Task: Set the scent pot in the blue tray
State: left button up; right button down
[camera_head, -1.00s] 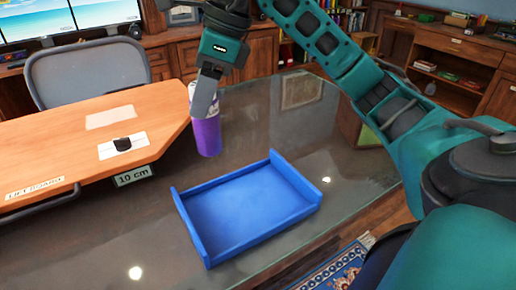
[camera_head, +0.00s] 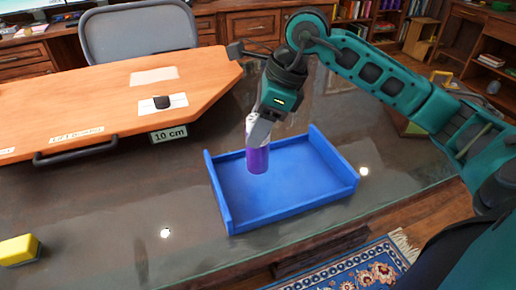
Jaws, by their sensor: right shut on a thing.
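The scent pot (camera_head: 258,160) is a purple cylinder with a pale upper part, held upright. My right gripper (camera_head: 259,132) is shut on its upper part, and the fingers hide some of it. The blue tray (camera_head: 275,204) lies on the glass table, with higher walls at its left and right ends. The pot shows in front of the tray's back left part. I cannot tell whether its base touches the tray floor or hangs above it. My left gripper is not in view.
An orange wooden board (camera_head: 90,108) with a "10 cm" label (camera_head: 176,133) stands raised at the left. A yellow block (camera_head: 19,250) lies at the lower left. A grey chair (camera_head: 138,30) is behind the board. The glass between block and tray is clear.

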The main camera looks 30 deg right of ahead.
jog(key=shift+f, duration=0.6)
notch_tip(320, 180, down, 4)
jog(key=shift+r+b, duration=0.2)
jog(key=shift+b, duration=0.15)
jog(key=shift+f, duration=0.15)
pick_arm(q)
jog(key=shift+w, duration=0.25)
pick_arm(e)
jog(key=shift+f, duration=0.25)
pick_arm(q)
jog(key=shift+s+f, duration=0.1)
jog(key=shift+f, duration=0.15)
pick_arm(e)
jog(key=shift+c, duration=2.4)
grip_release()
jog(key=shift+r, duration=0.1)
